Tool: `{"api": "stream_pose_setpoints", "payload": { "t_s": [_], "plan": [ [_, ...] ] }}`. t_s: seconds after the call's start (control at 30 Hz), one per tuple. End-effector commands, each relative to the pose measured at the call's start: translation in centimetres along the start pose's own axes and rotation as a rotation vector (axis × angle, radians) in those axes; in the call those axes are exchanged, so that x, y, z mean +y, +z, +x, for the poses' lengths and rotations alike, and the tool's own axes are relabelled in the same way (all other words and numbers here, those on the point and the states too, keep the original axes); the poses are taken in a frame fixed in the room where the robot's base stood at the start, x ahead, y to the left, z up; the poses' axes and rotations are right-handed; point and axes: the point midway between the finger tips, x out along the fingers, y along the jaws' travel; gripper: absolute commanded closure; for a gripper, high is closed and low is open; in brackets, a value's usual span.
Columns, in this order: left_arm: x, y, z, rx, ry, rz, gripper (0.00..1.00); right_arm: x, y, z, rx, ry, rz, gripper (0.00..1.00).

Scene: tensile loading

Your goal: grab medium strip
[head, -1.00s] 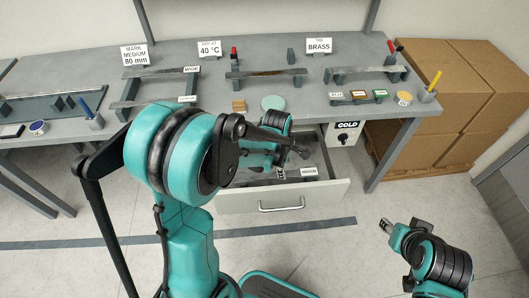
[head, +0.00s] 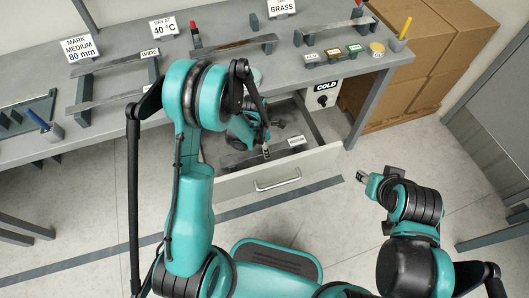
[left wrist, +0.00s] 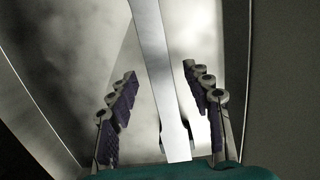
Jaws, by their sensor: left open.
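The open drawer (head: 225,187) holds a small label reading MEDIUM (head: 297,141), beside my left gripper (head: 266,152), which reaches down into the drawer. In the left wrist view a long pale metal strip (left wrist: 152,45) runs lengthwise between the open fingers of the left gripper (left wrist: 160,72). The fingers stand apart from it on both sides. Whether this strip is the one by the MEDIUM label is not clear from the wrist view. My right gripper (head: 363,177) is away to the right over the floor, and its finger opening is too small to judge.
A COLD sign (head: 327,86) is under the bench edge. Cardboard boxes (head: 435,65) stand at right. Floor in front is clear.

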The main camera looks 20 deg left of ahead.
Motion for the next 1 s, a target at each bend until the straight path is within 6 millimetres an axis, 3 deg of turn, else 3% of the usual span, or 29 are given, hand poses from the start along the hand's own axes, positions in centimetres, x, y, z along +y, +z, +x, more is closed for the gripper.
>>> {"api": "stream_pose_setpoints", "payload": {
  "t_s": [0.2, 0.27, 0.4, 0.77, 1.0],
  "plan": [
    [0.0, 0.0, 0.2, 0.0, 0.0, 0.0, 0.5, 0.0, 0.0, 0.0, 0.0, 0.0, 0.0, 0.6],
    [0.0, 0.0, 0.1, 0.0, 0.0, 0.0, 0.63, 0.0, 0.0, 0.0, 0.0, 0.0, 0.0, 0.6],
    [0.0, 0.0, 0.1, 0.0, 0.0, 0.0, 1.0, 0.0, 0.0, 0.0, 0.0, 0.0, 0.0, 0.6],
    [0.0, 0.0, 0.1, -0.001, 0.0, 0.0, 1.0, 0.0, 0.0, 0.0, 0.0, 0.0, 0.0, 0.6],
    [0.0, 0.2, -1.6, 0.0, 0.0, 0.0, 1.0, 0.0, -0.5, -0.7, 0.0, 0.0, 0.0, 0.6]
  ]
}}
